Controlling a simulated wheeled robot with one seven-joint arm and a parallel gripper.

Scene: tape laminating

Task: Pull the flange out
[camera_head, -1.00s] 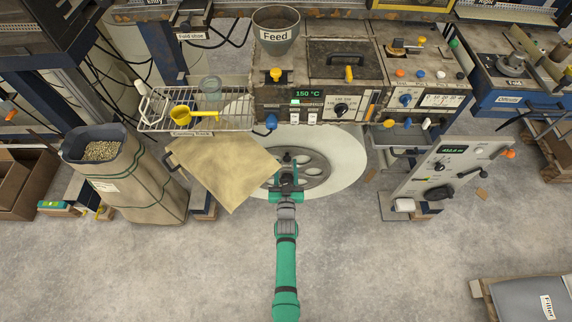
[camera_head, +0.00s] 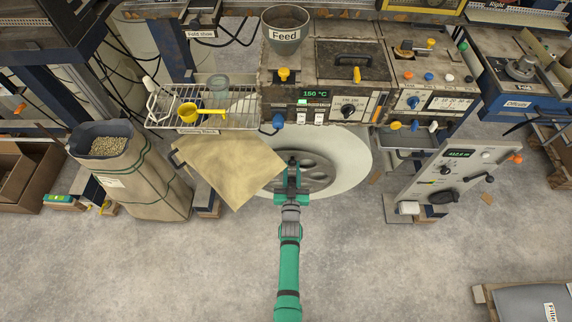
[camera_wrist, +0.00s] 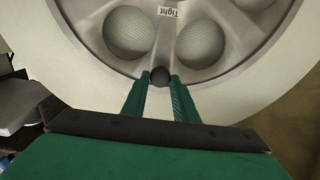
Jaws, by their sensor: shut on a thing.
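The flange (camera_head: 320,169) is a grey metal disc with large round holes, set on the face of a big white roll (camera_head: 351,163). In the wrist view the flange (camera_wrist: 166,40) fills the top middle, with a label reading "Tight" on it. A small dark round knob (camera_wrist: 160,76) sits at the flange's lower edge. My gripper (camera_head: 292,178) reaches over the flange from the front. In the wrist view its green fingers (camera_wrist: 160,88) are shut on the dark knob from both sides. The flange's near part is partly hidden by my gripper in the head view.
A tan sheet (camera_head: 232,168) hangs close left of the flange. The machine with the "Feed" hopper (camera_head: 285,35) stands behind the roll. A sack of pellets (camera_head: 140,180) stands at left and a slanted control panel (camera_head: 445,180) at right.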

